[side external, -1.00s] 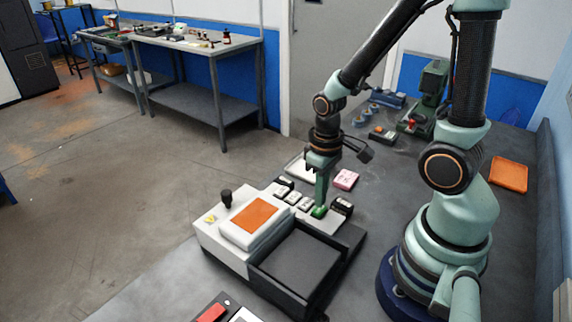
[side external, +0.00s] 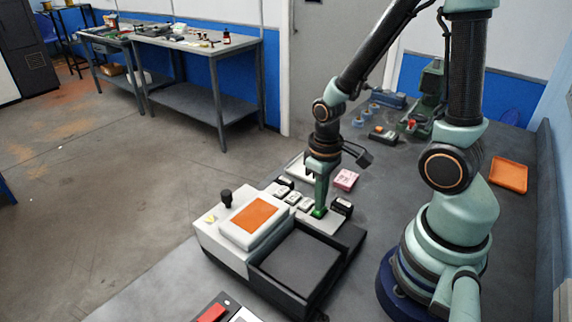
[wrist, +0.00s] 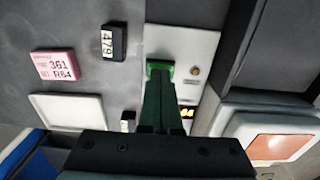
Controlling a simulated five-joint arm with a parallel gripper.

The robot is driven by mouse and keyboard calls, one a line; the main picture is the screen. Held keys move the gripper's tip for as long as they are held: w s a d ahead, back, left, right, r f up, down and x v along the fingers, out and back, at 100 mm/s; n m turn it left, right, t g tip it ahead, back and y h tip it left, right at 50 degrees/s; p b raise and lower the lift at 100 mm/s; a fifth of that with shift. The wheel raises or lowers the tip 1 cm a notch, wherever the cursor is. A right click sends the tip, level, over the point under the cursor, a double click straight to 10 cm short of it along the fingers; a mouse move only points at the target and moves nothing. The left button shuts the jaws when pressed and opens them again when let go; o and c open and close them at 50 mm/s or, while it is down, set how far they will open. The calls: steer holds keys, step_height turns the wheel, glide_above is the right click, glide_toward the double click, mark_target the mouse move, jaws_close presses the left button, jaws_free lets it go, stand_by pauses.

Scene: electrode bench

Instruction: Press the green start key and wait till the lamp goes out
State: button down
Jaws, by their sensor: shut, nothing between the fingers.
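The green start key (side external: 318,213) is on the light panel of the bench machine (side external: 209,241), mostly covered by my gripper in the side view. My gripper (side external: 320,206) points straight down with its fingers shut and empty, its tips at the key and seemingly touching it. In the wrist view the shut fingers (wrist: 159,80) reach the green key (wrist: 160,66), whose edges show around the tips. How far the key is pressed I cannot tell. A small round dull-brown spot (wrist: 195,71) beside the key may be the lamp; it does not look lit.
Black labelled blocks and a pink block (side external: 346,179) stand near the panel. An orange tray (side external: 508,175) lies at the right. A dark open bin (side external: 298,263) fronts the machine.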

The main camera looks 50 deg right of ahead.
steer(key=shift+f, duration=0.35)
steer(key=shift+r, duration=3)
steer(key=w+a+r+t, duration=0.1)
steer(key=r+t, duration=0.1)
steer(key=r, duration=0.5)
steer(key=w+a+r+t, duration=0.1)
steer(key=a+r+t, duration=0.1)
steer(key=r, duration=0.5)
steer(key=shift+w+a+r+t, duration=0.25)
steer(key=shift+w+t, duration=0.15)
steer(key=shift+t, duration=0.4)
stand_by(1.4)
